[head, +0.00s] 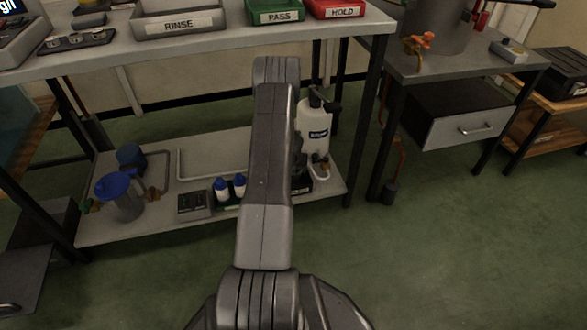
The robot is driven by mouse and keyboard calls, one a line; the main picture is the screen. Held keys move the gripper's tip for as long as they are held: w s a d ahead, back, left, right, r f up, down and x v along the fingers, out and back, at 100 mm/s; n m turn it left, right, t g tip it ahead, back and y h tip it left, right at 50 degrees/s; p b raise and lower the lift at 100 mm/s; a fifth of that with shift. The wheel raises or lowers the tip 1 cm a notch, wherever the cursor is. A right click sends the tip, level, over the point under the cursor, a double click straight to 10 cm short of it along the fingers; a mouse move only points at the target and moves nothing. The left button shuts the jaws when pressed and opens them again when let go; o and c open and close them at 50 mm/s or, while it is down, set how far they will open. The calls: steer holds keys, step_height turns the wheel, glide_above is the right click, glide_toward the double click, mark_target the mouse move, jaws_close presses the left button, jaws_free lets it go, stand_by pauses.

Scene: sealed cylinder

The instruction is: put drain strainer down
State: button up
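I cannot pick out a drain strainer in the head view. My gripper is not visible. My grey arm rises through the middle of the picture and hides part of the bench and its lower shelf. A grey bin marked RINSE (180,24) stands on the grey bench top (112,59). A green bin marked PASS (275,15) and a red bin marked HOLD (335,12) stand to its right.
The lower shelf (228,160) holds a blue-topped jug (122,196), small bottles (222,190) and a white sprayer (314,130). A right-hand table (450,62) carries an orange fitting (418,43) and a large grey cylinder (440,25). Green floor at right is clear.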

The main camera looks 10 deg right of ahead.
steer(key=o, duration=1)
steer(key=shift+o, duration=0.2)
steer(key=shift+r, duration=0.1)
steer(key=shift+r+p, duration=0.5)
steer(key=shift+p, duration=0.05)
steer(key=p+v, duration=0.2)
steer(key=v, duration=1)
